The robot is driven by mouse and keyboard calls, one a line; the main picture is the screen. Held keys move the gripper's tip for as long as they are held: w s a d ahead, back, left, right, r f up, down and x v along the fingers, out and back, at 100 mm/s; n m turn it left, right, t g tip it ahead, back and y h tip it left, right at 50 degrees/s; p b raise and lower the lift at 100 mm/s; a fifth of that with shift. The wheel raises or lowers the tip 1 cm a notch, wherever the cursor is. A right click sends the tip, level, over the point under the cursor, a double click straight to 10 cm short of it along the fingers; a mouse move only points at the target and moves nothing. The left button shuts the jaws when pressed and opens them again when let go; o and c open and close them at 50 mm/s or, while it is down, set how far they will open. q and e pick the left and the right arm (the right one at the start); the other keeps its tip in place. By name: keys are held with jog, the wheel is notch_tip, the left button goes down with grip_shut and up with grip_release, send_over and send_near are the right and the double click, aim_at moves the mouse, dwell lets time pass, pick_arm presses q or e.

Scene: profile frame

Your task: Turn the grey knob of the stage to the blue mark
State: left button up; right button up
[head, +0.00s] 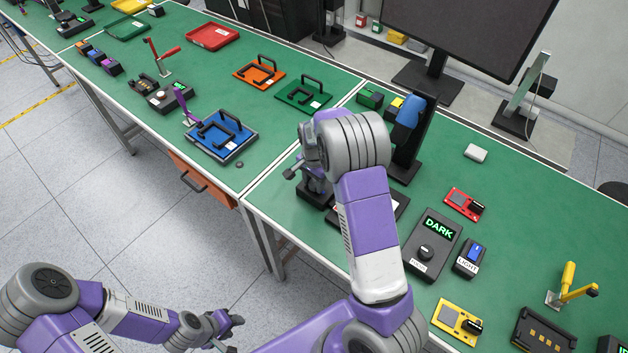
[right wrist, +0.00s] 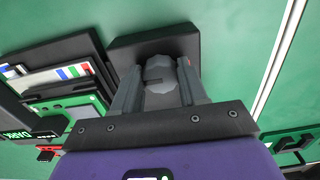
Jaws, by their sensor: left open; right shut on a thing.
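The grey knob (right wrist: 160,72) shows in the right wrist view, a pale faceted piece on the dark stage (right wrist: 124,48). My right gripper (right wrist: 159,78) is shut on the knob, one finger on each side. In the head view the stage (head: 316,193) is largely covered by my right arm, and the knob cannot be made out there. No blue mark is clear on the stage; the fingers hide much of the knob's surroundings. My left gripper (head: 226,324) is open and empty, low over the floor in front of the bench.
Beside the stage is a dark unit with a white panel (right wrist: 40,80) bearing small coloured patches. A dark box reading DARK (head: 432,245) and a LIGHT switch (head: 470,258) stand to the right. A monitor (head: 470,35) stands behind.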

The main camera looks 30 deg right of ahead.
aim_at(314, 183)
jog(key=o, duration=1.1)
jog(key=shift+c, duration=0.2)
jog(key=shift+r, duration=0.1)
notch_tip(314, 183, up, 7)
jog(key=shift+r+p, duration=0.2)
jog(key=shift+p, duration=0.15)
